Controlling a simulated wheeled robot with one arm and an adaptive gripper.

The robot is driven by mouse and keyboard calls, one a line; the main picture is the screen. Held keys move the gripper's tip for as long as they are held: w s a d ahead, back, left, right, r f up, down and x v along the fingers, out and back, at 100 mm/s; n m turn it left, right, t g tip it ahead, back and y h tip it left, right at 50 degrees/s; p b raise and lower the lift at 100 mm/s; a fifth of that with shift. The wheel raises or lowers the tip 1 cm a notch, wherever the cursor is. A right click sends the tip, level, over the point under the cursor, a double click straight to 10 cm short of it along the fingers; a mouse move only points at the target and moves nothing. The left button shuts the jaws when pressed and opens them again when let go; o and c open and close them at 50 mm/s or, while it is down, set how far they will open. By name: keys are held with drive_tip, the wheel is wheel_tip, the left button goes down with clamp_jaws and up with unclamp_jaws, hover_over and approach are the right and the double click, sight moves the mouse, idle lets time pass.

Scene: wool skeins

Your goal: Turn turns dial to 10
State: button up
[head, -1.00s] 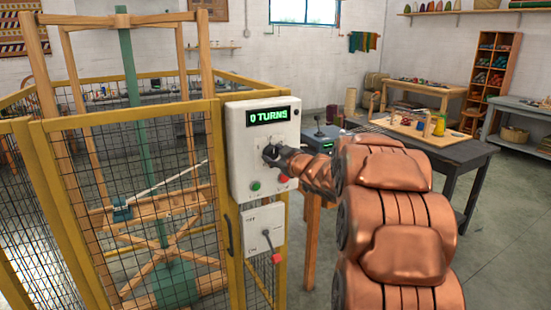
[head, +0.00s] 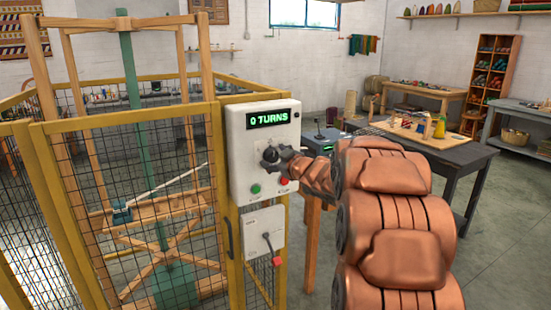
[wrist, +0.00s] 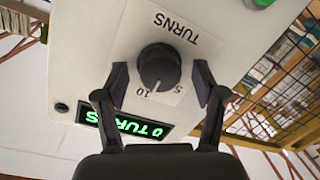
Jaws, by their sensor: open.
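The turns dial (wrist: 158,62) is a round black knob on a white plate marked TURNS, seen upside down in the wrist view. In the head view the dial (head: 270,154) is partly covered by my gripper. My gripper (wrist: 160,72) is open, with one finger on each side of the dial and gaps between them. The green display (head: 268,118) on the white control box (head: 240,150) reads 0 TURNS.
A green button (head: 255,189) and a red button (head: 283,182) sit below the dial. A lower box (head: 262,222) has a red-tipped lever. A yellow-framed mesh cage (head: 130,115) stands left. A dark table (head: 440,148) stands behind my arm.

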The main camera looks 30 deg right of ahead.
drive_tip(key=shift+s, duration=0.1)
drive_tip(key=s+r, duration=0.1)
drive_tip(key=s, duration=1)
drive_tip(key=shift+s+a+r, duration=0.15)
drive_tip(key=shift+s+a, duration=0.1)
drive_tip(key=shift+s, duration=0.15)
drive_tip(key=shift+w, duration=0.1)
